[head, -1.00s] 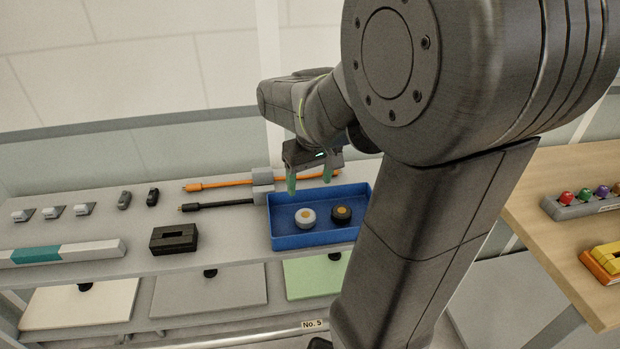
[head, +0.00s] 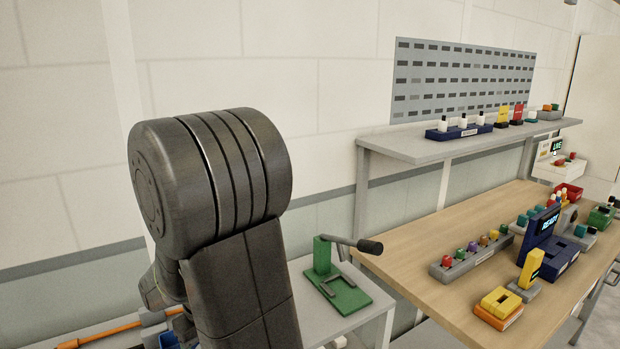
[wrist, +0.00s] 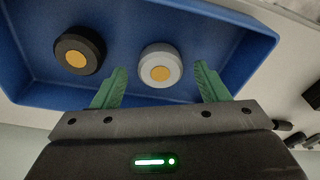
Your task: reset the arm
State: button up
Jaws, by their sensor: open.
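In the wrist view my gripper (wrist: 158,88) is open, its two green fingers apart and holding nothing. Beyond the fingers is a blue tray (wrist: 200,22) with two round pieces in it. The white one with an orange centre (wrist: 160,54) shows between the fingertips, and the black one with an orange centre (wrist: 92,48) lies to the left of it. I cannot tell the exact height of the fingers over the tray. In the head view my arm (head: 225,200) stands at the left, and its gripper end is hidden behind the thick arm links.
A green lever press (head: 345,290) stands on a grey table to the right of my arm. Beyond it is a wooden bench (head: 410,245) with a strip of coloured knobs (head: 475,258) and a yellow block (head: 500,302). A grey shelf (head: 440,147) rises above the bench.

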jog(key=shift+f, duration=0.7)
jog(key=shift+w+a+r, duration=0.15)
jog(key=shift+r, duration=1.1)
